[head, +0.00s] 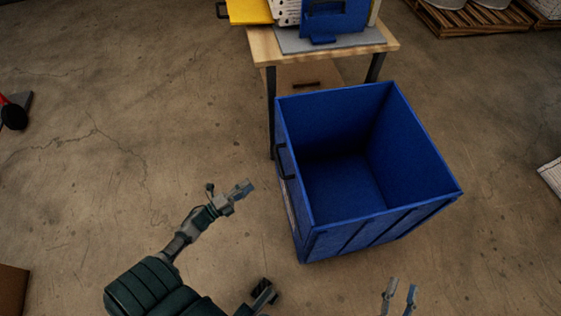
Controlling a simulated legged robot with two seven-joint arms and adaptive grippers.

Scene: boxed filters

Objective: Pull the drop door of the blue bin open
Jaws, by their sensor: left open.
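The blue bin (381,230) stands on the floor right of centre, open at the top and empty inside as far as I can see. Its near wall has vertical dark ribs and stands upright. A black handle (281,160) is on its left side. All its walls look upright; I cannot tell which is the drop door. My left gripper (241,189) is open and empty, left of the bin and apart from it. My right gripper (401,291) shows only its two fingertips at the bottom edge, spread apart with nothing between them, in front of the bin.
A wooden table (264,46) with dark legs stands just behind the bin, with a yellow item (249,11) and a blue container (336,20) on it. Pallets (470,20) lie at the far right.

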